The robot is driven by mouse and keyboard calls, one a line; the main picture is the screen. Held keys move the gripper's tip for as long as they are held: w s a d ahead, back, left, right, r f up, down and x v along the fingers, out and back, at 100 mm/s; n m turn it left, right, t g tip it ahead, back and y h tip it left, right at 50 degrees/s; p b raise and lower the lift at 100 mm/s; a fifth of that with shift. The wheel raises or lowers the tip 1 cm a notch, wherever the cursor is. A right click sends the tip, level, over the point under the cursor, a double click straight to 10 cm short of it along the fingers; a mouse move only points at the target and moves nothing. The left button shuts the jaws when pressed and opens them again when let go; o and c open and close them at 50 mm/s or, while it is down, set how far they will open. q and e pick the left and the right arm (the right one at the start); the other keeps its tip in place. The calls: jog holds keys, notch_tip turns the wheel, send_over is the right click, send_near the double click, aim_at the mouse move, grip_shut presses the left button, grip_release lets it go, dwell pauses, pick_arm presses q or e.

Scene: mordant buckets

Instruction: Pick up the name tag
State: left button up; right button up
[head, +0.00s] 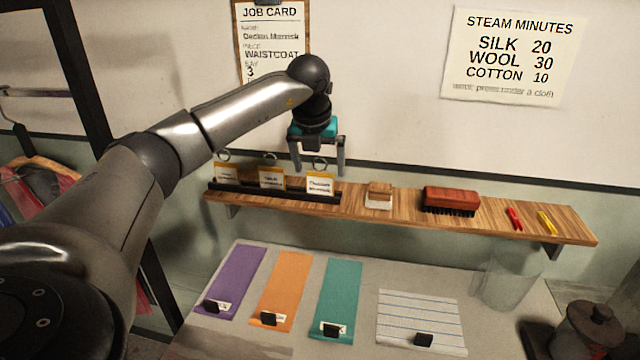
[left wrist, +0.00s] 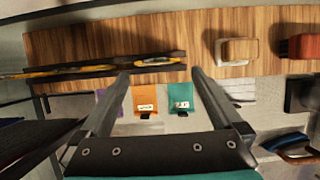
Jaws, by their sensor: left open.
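Three white name tags with yellow edges and rings stand in a dark rack (head: 275,190) at the left of the wooden shelf: a left tag (head: 229,175), a middle tag (head: 271,178) and a right tag (head: 320,185). Their names are too blurred to read surely. My left gripper (head: 319,168) is open and empty, pointing down over the right tag, its fingers to either side of that tag's ring in the picture. In the left wrist view the right tag (left wrist: 155,61) shows edge-on near the open fingertips (left wrist: 160,73). My right gripper is not in view.
A job card (head: 272,40) hangs behind my arm. Below, coloured cloths and a glass (head: 508,277) sit on a table.

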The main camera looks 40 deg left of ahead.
aim_at(320, 176)
pick_arm(q)
jog(key=shift+w+a+p+x, duration=0.15)
jog(key=shift+p+x, duration=0.15)
jog(key=shift+x, duration=1.15)
jog(key=shift+w+a+p+x, duration=0.1)
jog(key=shift+p+x, duration=0.15)
jog(key=shift+x, duration=1.25)
jog(key=shift+r, duration=0.15)
jog(key=c, duration=1.2)
